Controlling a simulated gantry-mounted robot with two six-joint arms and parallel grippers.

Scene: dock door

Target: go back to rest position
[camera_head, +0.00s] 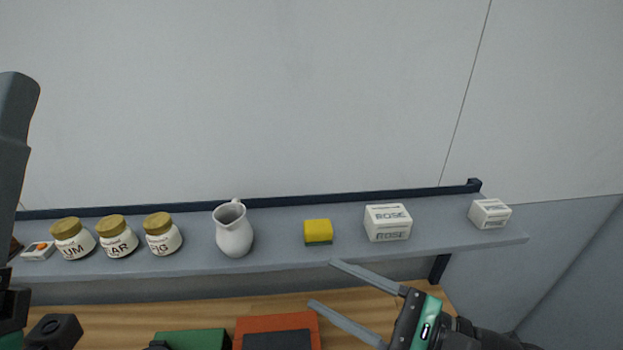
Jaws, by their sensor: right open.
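My right gripper (324,284) is in front of and below the grey shelf (280,252), over the wooden surface at the lower right. Its two long grey fingers point left and stand wide apart with nothing between them. Part of my left arm shows as dark links along the left edge.
The shelf holds several labelled jars (115,238), a white pitcher (233,230), a yellow sponge (318,231) and two white boxes (388,223) (490,213). Below, a green box (192,339) and an orange box (277,325) stand on the wooden surface (115,312).

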